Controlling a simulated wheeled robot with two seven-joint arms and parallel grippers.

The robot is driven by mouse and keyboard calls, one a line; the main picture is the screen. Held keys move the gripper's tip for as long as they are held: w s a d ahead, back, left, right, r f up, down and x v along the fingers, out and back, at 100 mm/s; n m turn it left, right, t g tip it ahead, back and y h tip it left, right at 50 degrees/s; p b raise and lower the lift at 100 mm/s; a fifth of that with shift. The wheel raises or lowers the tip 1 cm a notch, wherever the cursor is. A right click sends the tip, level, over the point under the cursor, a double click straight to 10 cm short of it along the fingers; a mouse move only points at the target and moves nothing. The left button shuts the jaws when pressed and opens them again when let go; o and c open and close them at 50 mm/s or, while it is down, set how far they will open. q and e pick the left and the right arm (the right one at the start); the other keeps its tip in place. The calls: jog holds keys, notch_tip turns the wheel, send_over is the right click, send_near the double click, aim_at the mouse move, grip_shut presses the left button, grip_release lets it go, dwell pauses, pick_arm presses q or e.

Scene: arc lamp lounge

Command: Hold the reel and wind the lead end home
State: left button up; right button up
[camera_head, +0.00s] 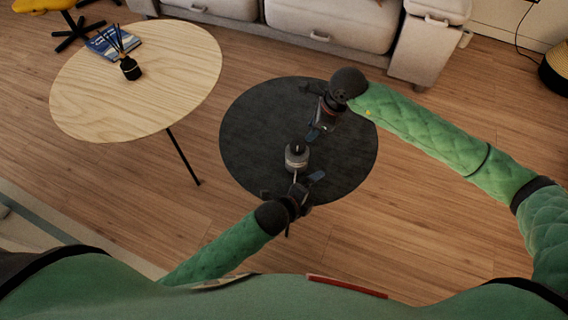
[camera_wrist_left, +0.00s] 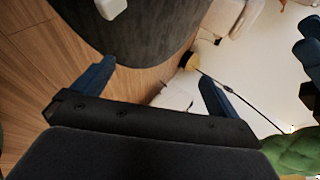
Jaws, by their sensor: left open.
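The reel (camera_head: 297,159), a small grey drum with a dark top, stands on the dark round table (camera_head: 250,120). A thin pale strip, possibly the lead, runs from its near side toward my left gripper (camera_head: 300,182). That gripper is open just in front of the reel; its spread blue fingers show in the left wrist view (camera_wrist_left: 155,85) with nothing between them. A pale piece (camera_wrist_left: 111,8) lies on the dark surface at that view's top; I cannot tell what it is. My right gripper (camera_head: 314,128) is above the table, behind the reel and apart from it; its jaw opening is unclear.
A pale wooden round table (camera_head: 120,100) at left holds a blue book (camera_head: 112,42) and a black reed diffuser (camera_head: 131,68). A beige sofa (camera_head: 325,25) stands behind. A basket (camera_head: 555,72) is at far right. The dark table's left part is clear.

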aim_at(289, 160)
pick_arm(q)
jog(key=w+a+m, duration=0.3)
jog(key=m, duration=0.3)
jog(key=w+a+m+t, duration=0.1)
jog(key=w+a+m, duration=0.1)
jog(key=m, duration=0.4)
jog(key=w+a+f+m+t, duration=0.1)
jog(key=w+a+m, duration=0.2)
jog(key=m, duration=0.3)
jog(key=shift+w+a, duration=0.3)
jog(key=shift+w, duration=0.4)
jog(key=shift+x, duration=3.85)
jog(key=shift+d+r, duration=0.1)
jog(key=c, duration=1.3)
jog(key=shift+c, duration=0.2)
